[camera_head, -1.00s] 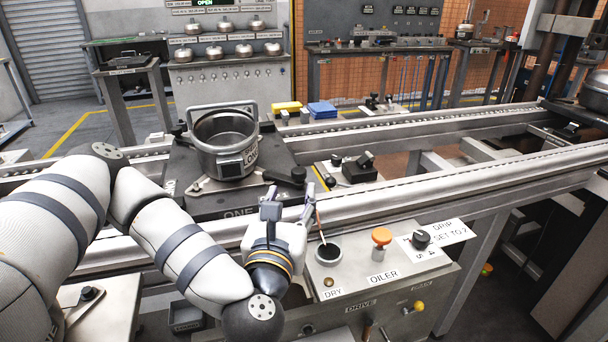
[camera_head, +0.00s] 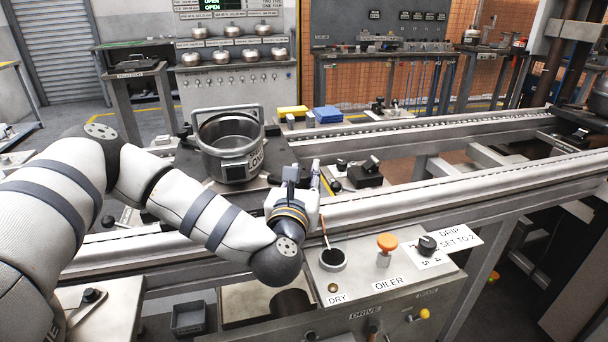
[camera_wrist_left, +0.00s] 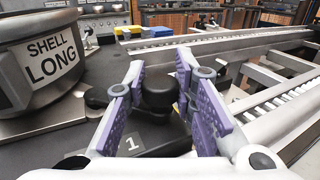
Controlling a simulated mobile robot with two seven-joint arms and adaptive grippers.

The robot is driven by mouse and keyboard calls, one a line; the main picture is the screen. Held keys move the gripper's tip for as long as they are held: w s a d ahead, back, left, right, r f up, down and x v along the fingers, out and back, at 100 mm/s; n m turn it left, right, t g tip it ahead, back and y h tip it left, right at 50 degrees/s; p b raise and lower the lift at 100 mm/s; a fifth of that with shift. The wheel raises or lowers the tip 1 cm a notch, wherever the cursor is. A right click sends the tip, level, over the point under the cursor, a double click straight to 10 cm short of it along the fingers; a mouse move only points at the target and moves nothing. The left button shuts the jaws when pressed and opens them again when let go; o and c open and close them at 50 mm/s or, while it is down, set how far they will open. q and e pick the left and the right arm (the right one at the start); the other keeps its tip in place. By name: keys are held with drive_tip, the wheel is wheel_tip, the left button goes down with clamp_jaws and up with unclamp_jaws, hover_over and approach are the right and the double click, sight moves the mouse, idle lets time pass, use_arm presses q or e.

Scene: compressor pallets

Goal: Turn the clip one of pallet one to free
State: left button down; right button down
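Clip one shows in the left wrist view as a black knob (camera_wrist_left: 160,92) on the dark plate of pallet one (camera_wrist_left: 60,138), near a label "1". My left gripper (camera_wrist_left: 160,66) is open, with its purple finger pads on either side of the knob; contact cannot be told. In the head view my left gripper (camera_head: 302,176) is at the pallet's near right corner and hides the clip. A metal pot (camera_head: 230,146) stands on the pallet; its label reads "SHELL LONG" in the left wrist view (camera_wrist_left: 52,60). My right gripper is not in view.
An oiler box (camera_head: 375,275) with an orange knob (camera_head: 386,243) and a black dial (camera_head: 427,245) stands right of my left gripper. The conveyor rail (camera_head: 450,190) runs off to the right. Yellow (camera_head: 292,111) and blue (camera_head: 328,114) blocks lie behind.

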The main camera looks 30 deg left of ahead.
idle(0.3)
use_arm(q)
drive_tip(key=m+t+h, duration=0.1)
drive_tip(key=m+h, duration=0.1)
drive_tip(key=h, duration=0.1)
drive_tip(key=shift+a, duration=0.1)
drive_tip(key=m+h, duration=0.2)
drive_tip(key=h, duration=0.2)
drive_tip(key=shift+f+m+t, duration=0.1)
drive_tip(key=shift+m+t, duration=0.2)
drive_tip(key=shift+m, duration=0.1)
drive_tip(key=shift+m+h+b, duration=0.4)
drive_tip(key=shift+m+h, duration=0.3)
drive_tip(key=shift+h, duration=0.4)
drive_tip(key=c, duration=1.3)
unclamp_jaws()
